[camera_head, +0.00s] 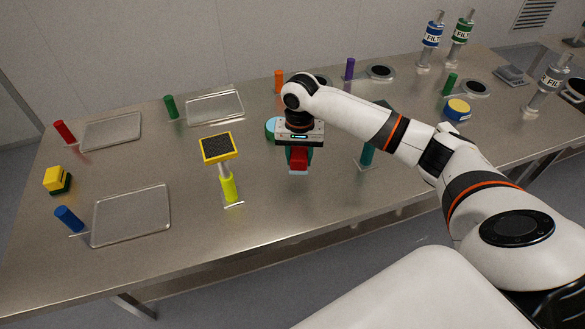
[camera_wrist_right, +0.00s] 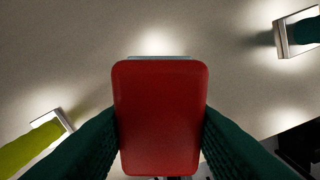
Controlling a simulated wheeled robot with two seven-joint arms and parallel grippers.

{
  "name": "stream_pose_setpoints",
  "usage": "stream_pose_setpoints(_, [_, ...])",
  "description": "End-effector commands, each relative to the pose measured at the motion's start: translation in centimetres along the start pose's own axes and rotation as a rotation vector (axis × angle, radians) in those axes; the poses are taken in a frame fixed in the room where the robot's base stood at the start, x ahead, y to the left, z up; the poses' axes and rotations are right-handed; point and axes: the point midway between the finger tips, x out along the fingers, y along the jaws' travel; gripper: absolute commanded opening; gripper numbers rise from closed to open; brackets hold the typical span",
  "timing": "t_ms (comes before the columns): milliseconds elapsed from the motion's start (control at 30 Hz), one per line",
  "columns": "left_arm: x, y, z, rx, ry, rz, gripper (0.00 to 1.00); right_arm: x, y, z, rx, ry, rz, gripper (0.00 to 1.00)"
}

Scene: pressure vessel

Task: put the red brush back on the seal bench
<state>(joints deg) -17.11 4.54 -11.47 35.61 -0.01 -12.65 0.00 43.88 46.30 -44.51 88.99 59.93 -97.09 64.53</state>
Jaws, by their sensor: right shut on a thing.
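The red brush (camera_head: 299,157) is in my right gripper (camera_head: 299,150), in the middle of the head view. A pale blue edge shows at its lower end. In the right wrist view the red brush (camera_wrist_right: 160,115) fills the middle, with the dark green fingers pressed on both sides of it. The seal bench (camera_head: 250,210) is the long steel table, and its bare top shows under the brush. The brush appears over the bench; whether it touches the top is hard to tell. My left gripper is not in view.
A yellow-handled stand with a dark pad (camera_head: 218,148) is left of the gripper; a teal-handled stand (camera_head: 367,154) is to the right. A teal round piece (camera_head: 271,128) is partly hidden behind the gripper. Clear trays (camera_head: 131,215) lie left. The bench's front middle is bare.

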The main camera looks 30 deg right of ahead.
Motion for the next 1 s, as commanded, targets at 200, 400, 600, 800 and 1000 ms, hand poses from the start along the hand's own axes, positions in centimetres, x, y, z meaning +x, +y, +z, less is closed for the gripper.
stream_pose_setpoints(200, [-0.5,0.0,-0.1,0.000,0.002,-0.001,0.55,2.4,0.0,0.0,-0.001,0.001,0.000,0.15])
stream_pose_setpoints(400, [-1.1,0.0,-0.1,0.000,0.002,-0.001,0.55,5.1,0.0,0.0,-0.001,0.000,-0.001,0.15])
stream_pose_setpoints(600, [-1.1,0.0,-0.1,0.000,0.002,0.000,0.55,5.9,0.1,0.0,-0.003,-0.002,0.002,0.15])
stream_pose_setpoints(800, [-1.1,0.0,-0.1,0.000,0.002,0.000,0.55,6.0,0.1,0.0,-0.003,-0.001,0.001,0.15])
stream_pose_setpoints(1000, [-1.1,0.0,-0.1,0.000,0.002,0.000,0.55,6.1,0.1,0.0,-0.002,-0.001,0.001,0.61])
